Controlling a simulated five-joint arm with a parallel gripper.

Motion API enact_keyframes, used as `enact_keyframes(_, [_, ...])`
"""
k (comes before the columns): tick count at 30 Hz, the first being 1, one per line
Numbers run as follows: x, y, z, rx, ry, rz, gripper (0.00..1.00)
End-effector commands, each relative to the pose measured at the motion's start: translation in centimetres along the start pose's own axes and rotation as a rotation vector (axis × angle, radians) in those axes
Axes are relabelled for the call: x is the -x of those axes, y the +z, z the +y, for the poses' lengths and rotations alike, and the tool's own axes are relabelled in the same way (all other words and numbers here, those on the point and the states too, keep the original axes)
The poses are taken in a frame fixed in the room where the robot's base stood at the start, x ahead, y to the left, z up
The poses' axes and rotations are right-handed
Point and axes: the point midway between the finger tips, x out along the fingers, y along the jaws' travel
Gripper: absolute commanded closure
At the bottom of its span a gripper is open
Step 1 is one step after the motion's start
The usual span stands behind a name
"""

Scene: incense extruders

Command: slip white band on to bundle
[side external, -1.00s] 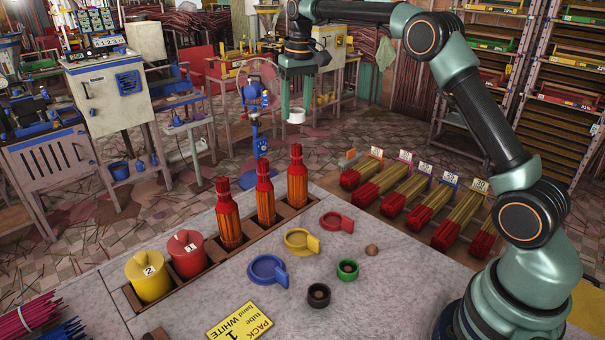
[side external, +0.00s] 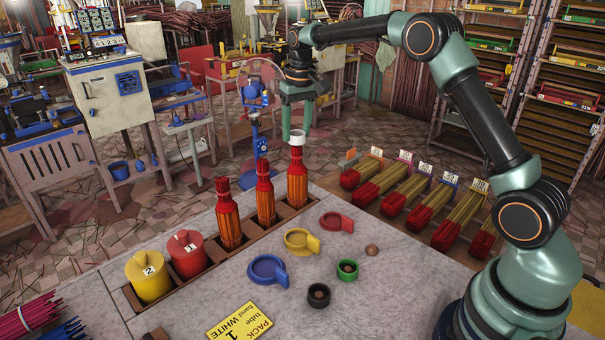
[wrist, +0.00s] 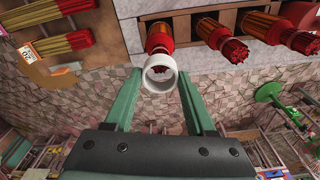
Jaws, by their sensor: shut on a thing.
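The white band (side external: 297,137) is a short white ring. My gripper (side external: 295,128) is shut on it, with a green finger on either side in the wrist view (wrist: 159,88). The band appears right at the top of the rightmost upright bundle (side external: 297,180), which has orange sticks, a red wrap and a red tip. In the wrist view the band (wrist: 160,73) overlaps the near end of that bundle (wrist: 160,40). I cannot tell whether the ring is around the tip or just above it.
Two more upright bundles (side external: 264,195) (side external: 228,220) stand in the same wooden rack, beside red (side external: 187,255) and yellow (side external: 148,277) tubs. Blue, yellow and red ring-shaped pieces lie on the grey tabletop (side external: 390,285). Flat stick bundles lie behind at right.

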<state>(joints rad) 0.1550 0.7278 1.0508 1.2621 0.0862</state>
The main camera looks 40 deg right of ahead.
Motion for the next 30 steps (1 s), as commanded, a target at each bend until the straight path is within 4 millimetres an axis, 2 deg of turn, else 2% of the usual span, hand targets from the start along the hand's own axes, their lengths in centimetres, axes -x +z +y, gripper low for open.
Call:
enact_keyframes(17, [-0.1, 0.0, 0.0, 0.000, 0.000, 0.000, 0.66])
enact_keyframes(30, [-1.4, 0.1, 0.0, 0.000, 0.000, 0.000, 0.66])
